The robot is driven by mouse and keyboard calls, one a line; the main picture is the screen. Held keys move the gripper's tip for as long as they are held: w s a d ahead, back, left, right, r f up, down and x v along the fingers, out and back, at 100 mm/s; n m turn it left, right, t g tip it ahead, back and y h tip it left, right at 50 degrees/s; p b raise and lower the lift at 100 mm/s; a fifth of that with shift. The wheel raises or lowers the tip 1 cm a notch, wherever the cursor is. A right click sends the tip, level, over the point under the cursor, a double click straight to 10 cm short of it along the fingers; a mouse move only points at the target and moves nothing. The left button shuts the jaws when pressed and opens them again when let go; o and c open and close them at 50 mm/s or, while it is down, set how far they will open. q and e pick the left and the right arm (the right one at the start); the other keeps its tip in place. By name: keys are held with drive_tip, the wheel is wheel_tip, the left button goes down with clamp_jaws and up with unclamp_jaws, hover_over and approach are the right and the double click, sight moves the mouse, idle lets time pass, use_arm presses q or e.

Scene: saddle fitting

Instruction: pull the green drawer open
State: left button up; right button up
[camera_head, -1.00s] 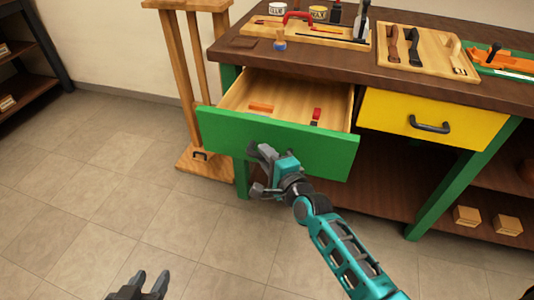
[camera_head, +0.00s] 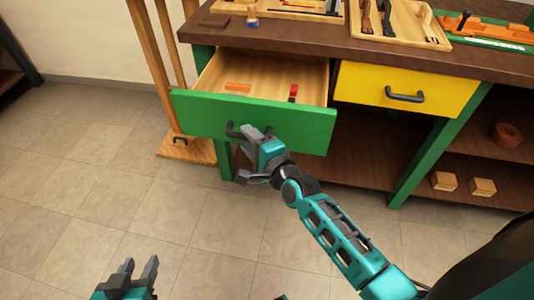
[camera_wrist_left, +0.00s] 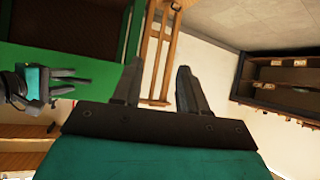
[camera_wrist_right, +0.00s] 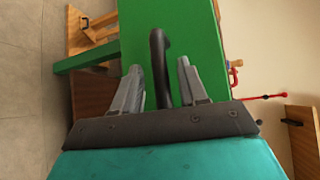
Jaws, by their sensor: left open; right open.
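The green drawer (camera_head: 290,124) stands pulled out from the workbench, its wooden inside showing. An orange block (camera_head: 238,87) and a red item (camera_head: 293,92) lie in it. Its dark handle (camera_head: 236,130) is on the front; in the right wrist view the handle (camera_wrist_right: 159,62) shows just ahead of the fingertips, around the gap between them. My right gripper (camera_head: 250,156) is open at the drawer front, by the handle; whether it touches the handle I cannot tell. My left gripper (camera_head: 138,272) is open and empty, low over the floor, away from the drawer.
A closed yellow drawer (camera_head: 405,88) sits to the right of the green one. The bench top (camera_head: 300,37) holds tool boards. A wooden stand (camera_head: 185,149) is at the bench's left. The tiled floor (camera_head: 80,190) at left is clear.

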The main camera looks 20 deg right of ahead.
use_arm(q)
drive_tip(key=shift+s+a+p, duration=0.35)
drive_tip(key=shift+a+p, duration=0.15)
drive_tip(key=shift+p, duration=0.25)
use_arm(e)
drive_tip(key=v, duration=1)
drive_tip(key=shift+s, duration=0.4)
use_arm(q)
drive_tip(key=shift+w+d+r, duration=0.1)
drive_tip(key=shift+r, duration=0.15)
drive_tip(key=shift+y, duration=0.5)
drive_tip(key=shift+s+a+r+p, duration=0.2)
drive_tip(key=shift+a+r+p, duration=0.25)
drive_tip(key=shift+p, duration=0.55)
drive_tip(key=shift+s+a+r+p, duration=0.15)
drive_tip(key=shift+a+r+p, duration=0.15)
drive_tip(key=shift+r+p, duration=0.6)
drive_tip(key=shift+s+a+r+p, duration=0.2)
drive_tip(key=shift+a+r+p, duration=0.15)
drive_tip(key=shift+p, duration=0.8)
use_arm(e)
drive_tip(key=s+f+n+g, duration=0.1)
drive_tip(key=s+n, duration=0.4)
drive_tip(key=n, duration=0.5)
drive_tip(key=s+f+n+g+h, duration=0.1)
drive_tip(key=s+n+g, duration=0.3)
drive_tip(key=n, duration=0.6)
drive_tip(key=shift+s+f, duration=0.35)
use_arm(q)
drive_tip(key=shift+d, duration=0.2)
